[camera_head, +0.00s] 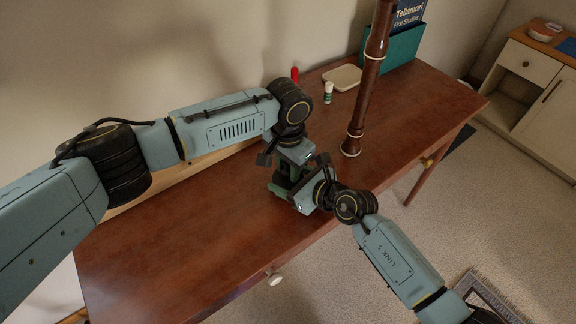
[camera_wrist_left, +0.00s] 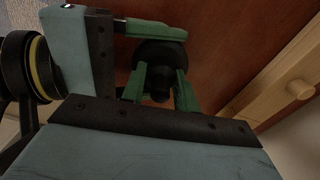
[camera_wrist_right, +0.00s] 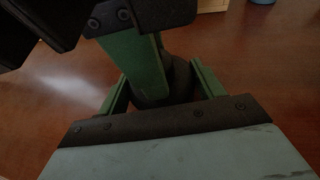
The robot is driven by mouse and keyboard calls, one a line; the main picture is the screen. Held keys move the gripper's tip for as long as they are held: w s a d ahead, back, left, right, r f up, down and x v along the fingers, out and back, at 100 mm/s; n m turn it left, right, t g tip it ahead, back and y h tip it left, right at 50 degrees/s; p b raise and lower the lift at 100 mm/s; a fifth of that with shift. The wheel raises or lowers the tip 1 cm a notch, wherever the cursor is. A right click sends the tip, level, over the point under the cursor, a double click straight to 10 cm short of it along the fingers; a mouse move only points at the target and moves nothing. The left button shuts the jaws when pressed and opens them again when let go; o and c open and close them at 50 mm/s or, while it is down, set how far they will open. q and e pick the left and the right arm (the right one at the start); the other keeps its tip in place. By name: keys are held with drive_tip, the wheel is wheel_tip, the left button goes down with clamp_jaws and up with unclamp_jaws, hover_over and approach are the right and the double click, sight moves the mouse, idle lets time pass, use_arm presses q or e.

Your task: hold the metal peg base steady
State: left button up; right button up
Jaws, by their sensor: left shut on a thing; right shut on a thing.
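The peg base is a dark, round piece low on the desk. In the left wrist view the dark base (camera_wrist_left: 160,56) shows between green fingers. In the right wrist view only part of it (camera_wrist_right: 180,82) shows. My left gripper (camera_wrist_left: 160,92) is shut on it from the back left. My right gripper (camera_wrist_right: 163,98) is shut on it from the front right. The two grippers are close together, and in the head view they hide most of the base. Whether a peg stands up from it cannot be seen clearly.
A tall dark wooden wind instrument (camera_head: 369,80) stands on the desk (camera_head: 190,235) to the right of my grippers. Behind are a small bottle (camera_head: 328,92), a red item (camera_head: 294,74), a pale square dish (camera_head: 343,77) and a teal book holder (camera_head: 400,48). The desk's left part is clear.

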drive_tip(key=shift+f, duration=0.1)
use_arm(q)
drive_tip(key=o, duration=1.1)
drive_tip(key=shift+r, duration=2.25)
drive_tip(key=shift+c, duration=0.4)
drive_tip(key=shift+s+d+r+n, duration=0.1)
drive_tip(key=shift+d+r+n, duration=0.1)
drive_tip(key=shift+r+n, duration=0.45)
drive_tip(key=shift+a+r+n, duration=0.2)
drive_tip(key=shift+r+n, duration=0.45)
drive_tip(key=shift+r, duration=0.45)
